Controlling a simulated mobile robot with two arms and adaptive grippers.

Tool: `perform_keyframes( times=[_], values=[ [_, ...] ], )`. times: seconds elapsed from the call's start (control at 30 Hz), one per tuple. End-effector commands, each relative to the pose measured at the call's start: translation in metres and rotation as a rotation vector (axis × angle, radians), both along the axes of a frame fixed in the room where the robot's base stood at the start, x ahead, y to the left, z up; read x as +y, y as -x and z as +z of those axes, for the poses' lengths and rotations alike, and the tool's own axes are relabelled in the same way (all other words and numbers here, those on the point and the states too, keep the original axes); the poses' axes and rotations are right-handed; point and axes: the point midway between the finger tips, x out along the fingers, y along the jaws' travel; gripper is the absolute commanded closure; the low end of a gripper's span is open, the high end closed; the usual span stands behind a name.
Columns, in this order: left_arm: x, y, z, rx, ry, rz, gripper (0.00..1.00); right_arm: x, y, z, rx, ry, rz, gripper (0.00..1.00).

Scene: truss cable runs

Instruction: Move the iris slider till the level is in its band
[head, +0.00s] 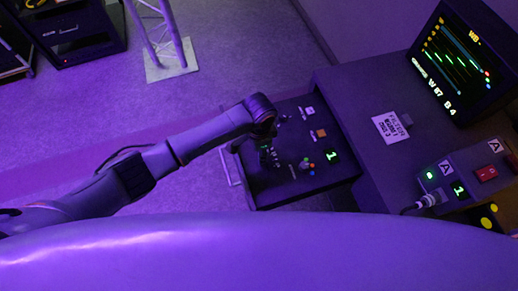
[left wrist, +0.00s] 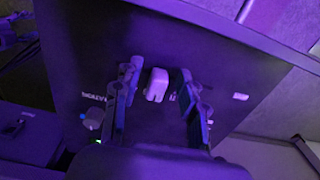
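In the left wrist view a pale block-like knob (left wrist: 156,85) stands on a dark panel (left wrist: 240,65); it may be the iris slider, but the lettering beside it is too blurred to read. My left gripper (left wrist: 157,80) is open, one finger on each side of the knob, with small gaps showing. In the head view my left gripper (head: 268,152) reaches down over the control panel (head: 285,187), and my arm hides part of it. A monitor (head: 462,58) at the upper right shows slanted blue lines with green marks; the band cannot be made out. My right gripper is out of view.
The panel also holds a white button (head: 309,112), an orange button (head: 320,133), small coloured knobs (head: 308,168) and a green "1" display (head: 332,156). A switch box (head: 470,175) with a red switch stands at the right. A truss foot (head: 171,62) stands on the floor.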

Motion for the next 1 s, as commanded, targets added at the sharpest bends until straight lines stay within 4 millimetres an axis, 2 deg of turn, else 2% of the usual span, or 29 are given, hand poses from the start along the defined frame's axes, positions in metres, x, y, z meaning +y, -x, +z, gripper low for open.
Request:
perform_keyframes(
  times=[0.2,0.33,0.73,0.9,1.0],
  values=[
    [0.000,0.000,0.001,0.001,0.000,0.000,0.58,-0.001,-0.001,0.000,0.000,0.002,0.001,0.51],
    [0.000,0.000,0.011,0.000,0.001,0.000,0.58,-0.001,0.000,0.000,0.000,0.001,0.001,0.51],
    [-0.001,-0.001,0.091,-0.004,0.003,-0.001,0.58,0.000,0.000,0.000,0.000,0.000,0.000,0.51],
    [0.000,0.000,0.113,-0.001,0.001,-0.001,0.58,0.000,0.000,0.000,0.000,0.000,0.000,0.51],
    [0.000,0.000,0.119,-0.001,0.001,0.000,0.58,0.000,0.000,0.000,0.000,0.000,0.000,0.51]
  ],
)
